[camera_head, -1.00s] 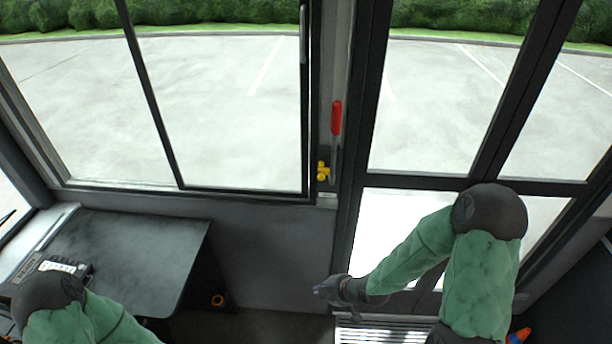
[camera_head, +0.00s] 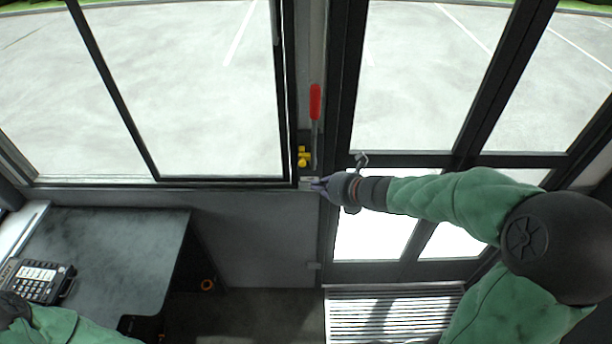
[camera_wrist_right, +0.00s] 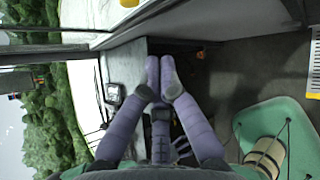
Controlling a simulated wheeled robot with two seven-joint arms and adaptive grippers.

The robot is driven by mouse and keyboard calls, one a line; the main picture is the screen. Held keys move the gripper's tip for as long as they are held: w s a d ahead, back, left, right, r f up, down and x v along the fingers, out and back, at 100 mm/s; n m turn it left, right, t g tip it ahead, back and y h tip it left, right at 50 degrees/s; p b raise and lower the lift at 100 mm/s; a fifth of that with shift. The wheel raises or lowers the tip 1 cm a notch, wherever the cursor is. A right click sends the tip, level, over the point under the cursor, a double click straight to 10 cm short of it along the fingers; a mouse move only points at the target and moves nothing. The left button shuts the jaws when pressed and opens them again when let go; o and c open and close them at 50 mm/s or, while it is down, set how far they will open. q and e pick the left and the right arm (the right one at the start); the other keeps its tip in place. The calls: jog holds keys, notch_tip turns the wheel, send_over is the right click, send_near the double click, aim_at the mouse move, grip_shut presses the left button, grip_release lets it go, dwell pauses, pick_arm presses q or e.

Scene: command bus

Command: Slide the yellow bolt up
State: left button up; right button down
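The yellow bolt (camera_head: 303,156) is on the post between the window and the door, below a red-handled lever (camera_head: 315,102). My right gripper (camera_head: 318,185) is just below and slightly right of the bolt, apart from it. In the right wrist view, the two purple fingers (camera_wrist_right: 160,68) meet at their tips with nothing visible between them, so it looks shut and empty. A small piece of something yellow (camera_wrist_right: 129,3) shows at the top edge of that view; it may be the bolt. My left gripper is out of view; only part of the left arm shows at lower left.
A dark desk (camera_head: 115,250) with a black phone (camera_head: 38,280) stands at left. The glass door (camera_head: 425,80) is behind my right forearm. A ribbed step (camera_head: 395,312) lies below. The area in front of the post looks free.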

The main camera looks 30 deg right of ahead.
aim_at(304, 157)
jog(key=b+x, duration=0.4)
jog(key=x, duration=0.6)
jog(key=r+p, duration=0.1)
jog(key=d+r+p, duration=0.2)
jog(key=shift+s+r, duration=0.3)
jog(key=shift+r, duration=0.05)
